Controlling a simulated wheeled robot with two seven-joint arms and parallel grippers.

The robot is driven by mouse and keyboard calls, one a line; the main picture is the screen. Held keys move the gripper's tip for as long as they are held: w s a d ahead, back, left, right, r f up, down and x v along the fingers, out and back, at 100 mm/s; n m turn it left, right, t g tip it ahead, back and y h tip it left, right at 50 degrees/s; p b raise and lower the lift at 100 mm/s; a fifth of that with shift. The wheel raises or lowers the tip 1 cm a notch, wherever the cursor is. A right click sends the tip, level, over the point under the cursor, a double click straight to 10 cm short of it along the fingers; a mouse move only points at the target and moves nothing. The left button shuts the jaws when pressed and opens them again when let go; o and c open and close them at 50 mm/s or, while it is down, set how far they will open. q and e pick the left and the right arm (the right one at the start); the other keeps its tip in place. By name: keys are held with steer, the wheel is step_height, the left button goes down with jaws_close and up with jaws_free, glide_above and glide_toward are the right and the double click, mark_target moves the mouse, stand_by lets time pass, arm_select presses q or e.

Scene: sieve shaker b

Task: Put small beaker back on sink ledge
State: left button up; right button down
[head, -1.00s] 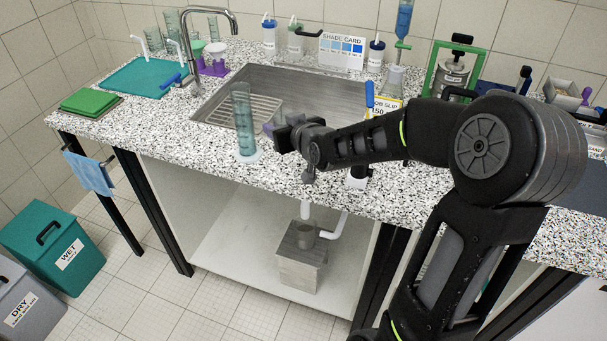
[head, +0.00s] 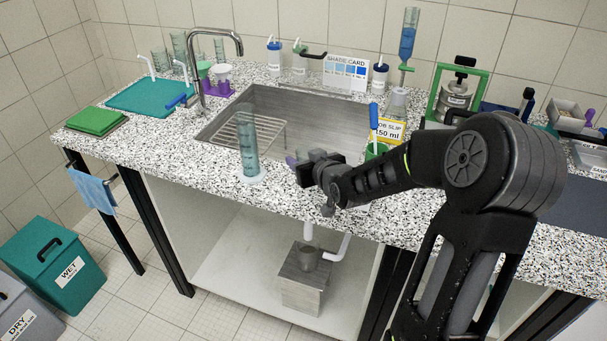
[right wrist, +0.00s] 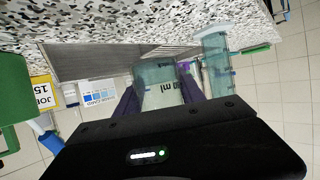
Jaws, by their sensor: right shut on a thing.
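The small beaker (right wrist: 163,85) is clear bluish glass with "ml" lettering. In the right wrist view it sits between the two purple fingers of my right gripper (right wrist: 160,97), which is shut on it. In the head view my right gripper (head: 294,166) is over the front rim of the steel sink (head: 320,120); the beaker is mostly hidden there. The speckled front ledge (head: 210,160) runs along the sink's near side. My left gripper is not in view.
A tall measuring cylinder (head: 248,145) stands on the front ledge, left of my right gripper. A wire rack (head: 270,125) lies in the sink. A job slip card (head: 389,131) and green container (head: 376,149) stand to the right. The faucet (head: 191,65) is at back left.

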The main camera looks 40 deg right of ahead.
steer(key=shift+f, duration=0.25)
step_height(320, 180, down, 4)
steer(key=shift+f, duration=0.1)
stand_by(0.4)
steer(key=shift+f, duration=0.25)
steer(key=c, duration=0.7)
jaws_free()
steer(key=shift+r, duration=0.1)
steer(key=shift+r, duration=0.1)
